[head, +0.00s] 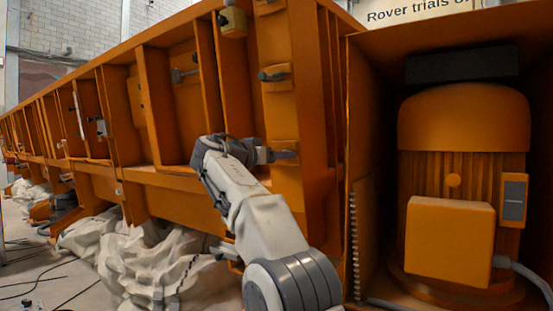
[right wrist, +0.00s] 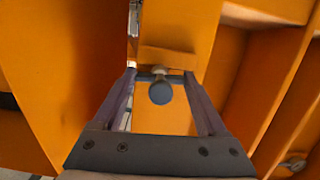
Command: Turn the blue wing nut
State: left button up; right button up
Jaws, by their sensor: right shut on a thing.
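The blue wing nut (right wrist: 160,93) shows in the right wrist view as a rounded blue-grey end with a bar across it, in front of an orange plate (right wrist: 166,62). My right gripper (right wrist: 159,75) has one finger on each side of it and is shut on it, the fingers at the ends of the bar. In the head view my right gripper (head: 278,155) is at the orange post, below a bracket with a teal fitting (head: 271,76). There the gripper hides the wing nut. My left gripper is not in view.
The long orange sandbed frame (head: 130,165) with upright ribs runs back to the left. An orange housing with a motor (head: 463,130) stands close on the right. White crumpled sheeting (head: 150,262) and cables lie on the floor below.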

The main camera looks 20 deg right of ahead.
jog(key=shift+f, duration=0.1)
jog(key=o, duration=1.3)
jog(key=v, duration=1)
jog(key=shift+s+a+b, duration=0.2)
jog(key=shift+b, duration=0.2)
